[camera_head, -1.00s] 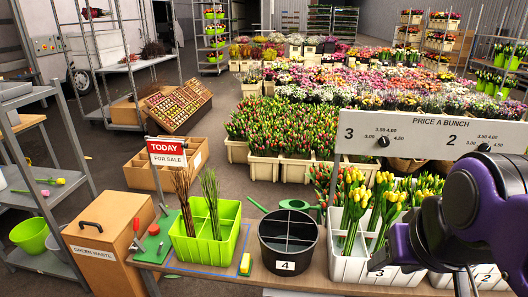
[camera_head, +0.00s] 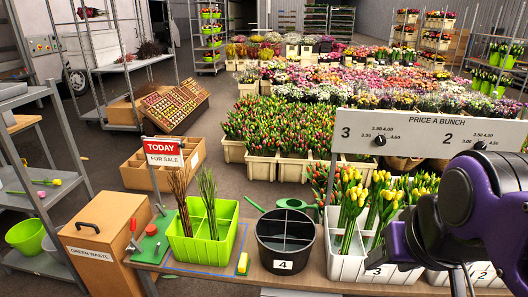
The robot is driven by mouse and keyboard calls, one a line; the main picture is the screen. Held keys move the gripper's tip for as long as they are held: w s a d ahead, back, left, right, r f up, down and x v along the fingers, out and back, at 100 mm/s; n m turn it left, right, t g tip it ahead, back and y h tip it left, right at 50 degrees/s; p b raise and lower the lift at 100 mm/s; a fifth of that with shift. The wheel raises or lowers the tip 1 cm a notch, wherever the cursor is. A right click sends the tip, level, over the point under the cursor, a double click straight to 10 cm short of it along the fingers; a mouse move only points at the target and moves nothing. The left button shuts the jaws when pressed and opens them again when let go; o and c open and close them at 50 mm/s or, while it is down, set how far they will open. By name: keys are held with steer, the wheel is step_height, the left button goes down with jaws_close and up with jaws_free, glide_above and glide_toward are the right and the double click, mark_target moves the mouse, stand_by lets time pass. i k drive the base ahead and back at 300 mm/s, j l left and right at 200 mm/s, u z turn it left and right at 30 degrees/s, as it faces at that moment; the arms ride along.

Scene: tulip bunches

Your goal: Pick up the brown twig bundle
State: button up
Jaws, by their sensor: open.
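The brown twig bundle (camera_head: 181,200) stands upright in the back left compartment of the bright green divided crate (camera_head: 203,254) on the bench. A green stem bundle (camera_head: 208,196) stands just right of it in the same crate. My gripper (camera_head: 461,283) is at the lower right, over the white tulip crates and far right of the twigs. Its dark fingers are open and partly cut off by the bottom edge.
A black divided bucket (camera_head: 285,245) marked 4 stands right of the green crate, with a green watering can (camera_head: 292,205) behind. White crates (camera_head: 345,267) hold tulips. A price board (camera_head: 430,134) stands behind them. A red sign (camera_head: 163,150) rises behind the green crate; a yellow sponge (camera_head: 243,263) lies beside it.

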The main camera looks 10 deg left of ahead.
mark_target(183, 206)
steer(key=i+j+u, duration=0.1)
steer(key=j, duration=0.35)
steer(key=i+j, duration=0.2)
steer(key=j, duration=0.2)
steer(key=i+j+u, duration=0.15)
steer(key=j, duration=0.25)
steer(key=i+j, duration=0.2)
steer(key=j, duration=0.2)
steer(key=i+j+u, duration=0.15)
steer(key=j, duration=0.25)
steer(key=i+j, duration=0.1)
steer(key=j, duration=0.15)
steer(key=j+u, duration=0.15)
steer(key=k+l+u, duration=0.1)
steer(key=i+j+z, duration=0.1)
steer(key=i+j, duration=0.15)
